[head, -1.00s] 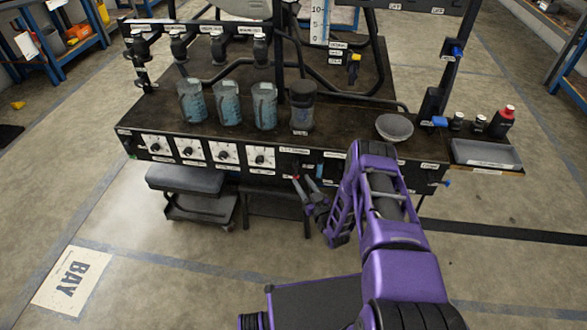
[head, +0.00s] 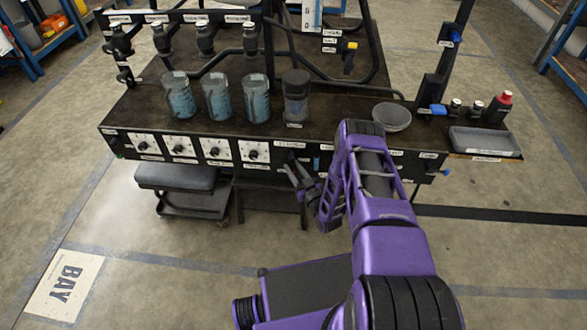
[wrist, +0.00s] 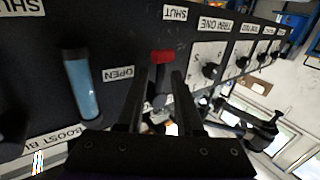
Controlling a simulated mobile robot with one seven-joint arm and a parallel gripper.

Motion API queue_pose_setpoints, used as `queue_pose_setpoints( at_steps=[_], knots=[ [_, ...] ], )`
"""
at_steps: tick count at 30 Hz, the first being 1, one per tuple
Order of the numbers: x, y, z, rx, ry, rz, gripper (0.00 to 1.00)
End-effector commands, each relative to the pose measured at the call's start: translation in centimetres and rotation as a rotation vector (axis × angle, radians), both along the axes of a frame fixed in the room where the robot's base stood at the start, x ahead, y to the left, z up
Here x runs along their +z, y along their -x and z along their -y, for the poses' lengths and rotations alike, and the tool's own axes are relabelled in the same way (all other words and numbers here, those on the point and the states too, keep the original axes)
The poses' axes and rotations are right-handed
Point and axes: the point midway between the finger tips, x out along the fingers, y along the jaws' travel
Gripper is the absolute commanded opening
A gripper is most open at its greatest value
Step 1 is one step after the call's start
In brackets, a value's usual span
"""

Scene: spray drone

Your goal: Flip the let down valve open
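In the head view my gripper (head: 292,170) is at the panel front, below a white label (head: 290,145) too small to read surely. The red handle is not discernible there.
A row of white dials (head: 213,149) lies left of the gripper. A blue tube (wrist: 83,85) stands close by in the wrist view. Jars (head: 217,98) and a bowl (head: 391,117) stand on the bench top. A low wheeled stool (head: 180,190) stands below.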

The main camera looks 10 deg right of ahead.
Motion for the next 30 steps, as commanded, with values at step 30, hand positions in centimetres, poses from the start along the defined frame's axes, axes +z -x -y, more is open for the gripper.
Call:
queue_pose_setpoints(
  at_steps=[30],
  knots=[
    [0.57,0.19,0.61,0.001,0.217,-0.070,0.00]
  ],
)
